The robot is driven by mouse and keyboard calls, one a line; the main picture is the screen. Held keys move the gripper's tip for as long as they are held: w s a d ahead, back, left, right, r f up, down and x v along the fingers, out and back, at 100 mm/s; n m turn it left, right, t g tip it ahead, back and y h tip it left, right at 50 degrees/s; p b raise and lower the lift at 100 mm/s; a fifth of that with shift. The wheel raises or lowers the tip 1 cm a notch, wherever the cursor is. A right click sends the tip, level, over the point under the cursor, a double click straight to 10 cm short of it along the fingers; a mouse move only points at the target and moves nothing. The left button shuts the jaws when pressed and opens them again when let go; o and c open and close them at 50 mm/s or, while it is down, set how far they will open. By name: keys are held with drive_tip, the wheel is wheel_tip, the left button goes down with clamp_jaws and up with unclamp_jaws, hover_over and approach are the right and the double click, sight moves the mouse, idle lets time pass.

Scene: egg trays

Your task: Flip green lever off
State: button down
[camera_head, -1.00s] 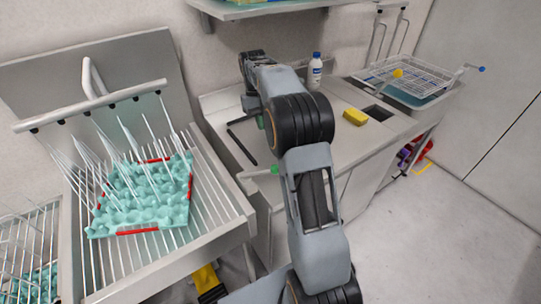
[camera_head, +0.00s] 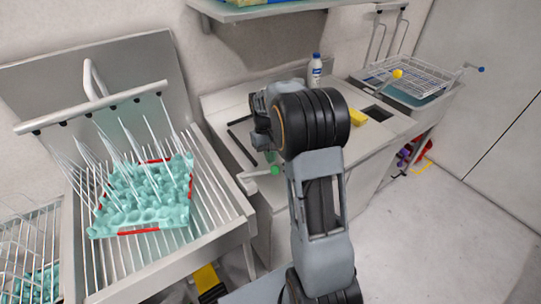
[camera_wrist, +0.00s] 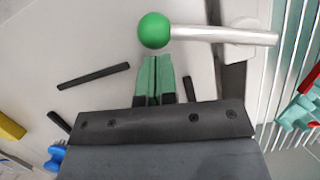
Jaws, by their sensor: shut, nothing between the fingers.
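The green lever shows in the wrist view as a green ball knob (camera_wrist: 153,30) on a silver rod (camera_wrist: 225,35) that runs right to a pale mount. In the head view the green knob (camera_head: 275,170) sticks out at the counter's left front edge, beside the wire rack. My gripper (camera_wrist: 154,68) has its green fingers together, with nothing between them. Its tips are just below the knob in the wrist picture; I cannot tell whether they touch it. In the head view my arm largely hides the gripper.
A teal egg tray (camera_head: 140,215) lies on the metal rack at left. Dark bars (camera_wrist: 93,76) lie on the counter near my gripper. A yellow sponge (camera_head: 357,116) and a white bottle (camera_head: 315,72) are farther right. A yellow-knobbed lever (camera_head: 397,74) is by the wire basket.

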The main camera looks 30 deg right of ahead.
drive_tip(key=shift+s, duration=0.15)
idle(0.3)
drive_tip(key=shift+s+d+m, duration=0.1)
drive_tip(key=shift+s+m, duration=0.1)
drive_tip(key=shift+m, duration=0.2)
